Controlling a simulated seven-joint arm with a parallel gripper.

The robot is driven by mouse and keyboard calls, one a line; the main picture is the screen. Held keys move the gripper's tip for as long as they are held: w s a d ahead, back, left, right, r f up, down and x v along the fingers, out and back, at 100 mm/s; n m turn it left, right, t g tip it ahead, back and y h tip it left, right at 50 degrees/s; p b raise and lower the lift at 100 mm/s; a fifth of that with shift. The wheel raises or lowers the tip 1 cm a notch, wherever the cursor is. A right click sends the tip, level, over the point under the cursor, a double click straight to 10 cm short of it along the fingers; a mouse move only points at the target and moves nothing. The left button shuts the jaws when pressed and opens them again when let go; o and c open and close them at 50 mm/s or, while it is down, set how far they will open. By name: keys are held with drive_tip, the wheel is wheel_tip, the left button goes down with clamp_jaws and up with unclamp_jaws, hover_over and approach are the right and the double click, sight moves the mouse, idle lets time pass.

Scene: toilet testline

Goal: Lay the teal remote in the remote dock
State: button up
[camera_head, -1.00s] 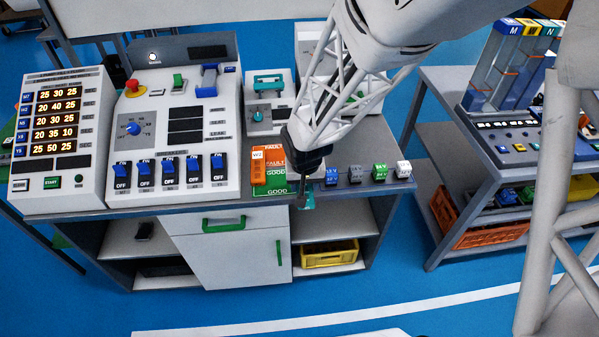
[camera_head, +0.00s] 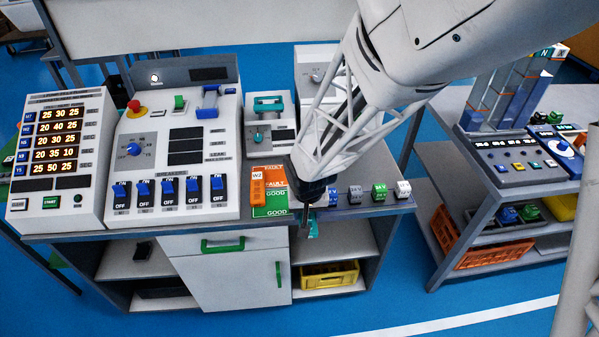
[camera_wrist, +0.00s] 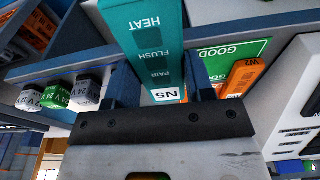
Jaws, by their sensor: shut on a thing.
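The teal remote (camera_wrist: 150,45), lettered HEAT, FLUSH, PAIR and N5, is between the fingers of my gripper (camera_wrist: 158,92) in the wrist view. The gripper is shut on its N5 end. In the head view my gripper (camera_head: 306,218) points down at the front edge of the bench (camera_head: 350,209). A small teal part of the remote (camera_head: 313,229) shows beside the fingertips; the rest is hidden. I cannot pick out the remote dock for certain in either view.
Several small coloured blocks (camera_head: 379,192) line the bench front to the right. A yellow crate (camera_head: 330,276) sits on the shelf below. A second bench (camera_head: 470,205) stands right, across a floor gap.

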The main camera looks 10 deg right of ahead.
drive_tip(key=w+a+r, duration=0.9)
drive_tip(key=w+a, duration=0.1)
drive_tip(key=w, duration=0.3)
drive_tip(key=w+a+r, duration=1)
drive_tip(key=w+a, duration=0.1)
drive_tip(key=w, duration=0.2)
drive_tip(key=shift+a+r, duration=0.15)
drive_tip(key=shift+w, duration=0.1)
hover_over(209, 99)
drive_tip(key=shift+f, duration=0.75)
drive_tip(key=shift+f, duration=1.75)
drive_tip(key=shift+f, duration=0.1)
